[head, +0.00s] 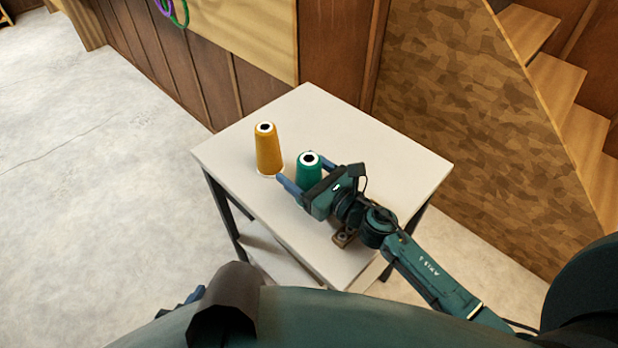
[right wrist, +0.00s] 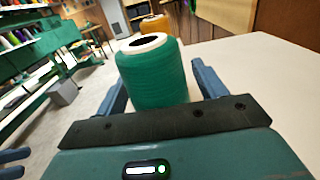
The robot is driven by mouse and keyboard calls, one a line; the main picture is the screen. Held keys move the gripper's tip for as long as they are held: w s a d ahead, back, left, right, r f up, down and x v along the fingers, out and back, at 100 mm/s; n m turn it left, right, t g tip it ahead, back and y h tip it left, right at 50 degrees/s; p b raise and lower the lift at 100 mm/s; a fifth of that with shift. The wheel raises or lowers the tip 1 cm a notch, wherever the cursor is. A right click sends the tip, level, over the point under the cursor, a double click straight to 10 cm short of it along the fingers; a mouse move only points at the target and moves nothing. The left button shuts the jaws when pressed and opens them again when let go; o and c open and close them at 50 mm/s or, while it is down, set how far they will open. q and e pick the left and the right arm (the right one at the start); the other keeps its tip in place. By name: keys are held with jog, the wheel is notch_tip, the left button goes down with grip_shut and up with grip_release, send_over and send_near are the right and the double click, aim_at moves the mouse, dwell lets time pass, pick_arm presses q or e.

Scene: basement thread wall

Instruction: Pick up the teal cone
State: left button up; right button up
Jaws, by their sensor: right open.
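The teal cone (head: 309,174) stands upright on the white table (head: 310,105), with a white rim and dark hole on top. My right gripper (head: 303,172) is open, with one blue finger on each side of the cone. In the right wrist view the teal cone (right wrist: 152,75) stands between the two fingers; I cannot tell whether either touches it. Its lower part is hidden behind the gripper body. A bit of my left gripper (head: 194,296) shows at the bottom of the head view, mostly hidden by my body.
A mustard-yellow cone (head: 268,150) stands on the table just left of and behind the teal one. A small brown object (head: 345,237) lies on the table below my right wrist. The table's right and back parts are clear. Wood-panelled walls stand behind, stairs at the right.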

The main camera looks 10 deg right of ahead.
jog(key=shift+c, duration=0.5)
jog(key=c, duration=1)
